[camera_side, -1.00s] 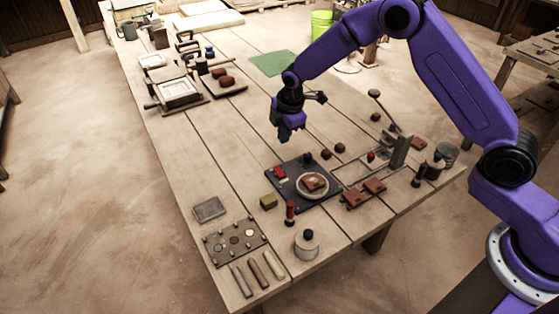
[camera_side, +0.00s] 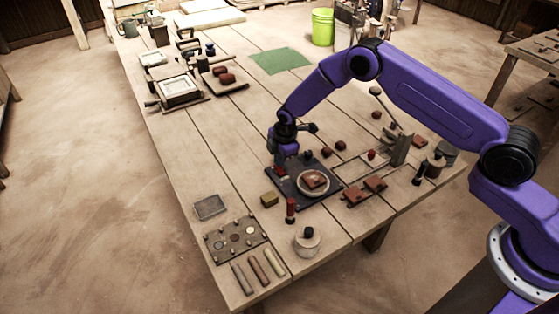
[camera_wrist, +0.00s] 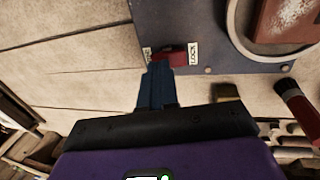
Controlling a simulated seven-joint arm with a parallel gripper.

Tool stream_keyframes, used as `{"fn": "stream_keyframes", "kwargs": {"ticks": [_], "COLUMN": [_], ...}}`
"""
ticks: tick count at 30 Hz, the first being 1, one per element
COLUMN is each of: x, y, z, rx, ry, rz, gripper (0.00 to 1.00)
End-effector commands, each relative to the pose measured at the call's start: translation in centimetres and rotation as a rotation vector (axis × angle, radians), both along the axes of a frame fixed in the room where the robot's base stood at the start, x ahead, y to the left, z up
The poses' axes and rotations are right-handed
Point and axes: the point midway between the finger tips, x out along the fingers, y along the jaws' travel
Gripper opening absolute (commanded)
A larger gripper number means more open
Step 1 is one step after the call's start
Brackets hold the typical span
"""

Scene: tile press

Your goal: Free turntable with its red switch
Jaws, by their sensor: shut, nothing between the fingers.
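The turntable (camera_side: 325,190) is a pale round disc on a dark base plate (camera_side: 309,203), with a reddish-brown tile (camera_side: 314,180) on it. In the wrist view the disc's rim (camera_wrist: 234,30) and the plate (camera_wrist: 205,14) show at the upper right. The red switch (camera_wrist: 176,56) sits at the plate's left corner between two white labels; the right one (camera_wrist: 193,54) reads LOCK, the left is partly hidden. My gripper (camera_side: 280,164) is shut and empty, low over that corner. In the wrist view its fingertips (camera_wrist: 158,68) are right at the switch's near left side; I cannot tell whether they touch.
A small yellowish block (camera_side: 269,200) and a red-topped stamp (camera_side: 291,210) stand in front of the plate. Reddish tiles (camera_side: 375,184) lie to its right. A lever press (camera_side: 400,150) stands farther right.

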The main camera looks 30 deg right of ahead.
Motion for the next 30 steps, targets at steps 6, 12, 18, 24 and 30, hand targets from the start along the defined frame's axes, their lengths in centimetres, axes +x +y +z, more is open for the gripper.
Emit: {"fn": "stream_keyframes", "kwargs": {"ticks": [6, 12, 18, 24, 30], "x": [0.3, 0.3, 0.3, 0.5, 0.2], "y": [0.0, 0.0, 0.0, 0.1, 0.1], "z": [-1.2, -1.4, -1.4, -1.9, -2.0], "rx": [0.0, 0.0, 0.0, 0.0, -0.001], "ry": [0.0, -0.001, 0.0, 0.001, 0.003], "rz": [0.0, 0.0, 0.0, 0.001, 0.002], "gripper": [0.0, 0.0, 0.0, 0.0, 0.0]}}
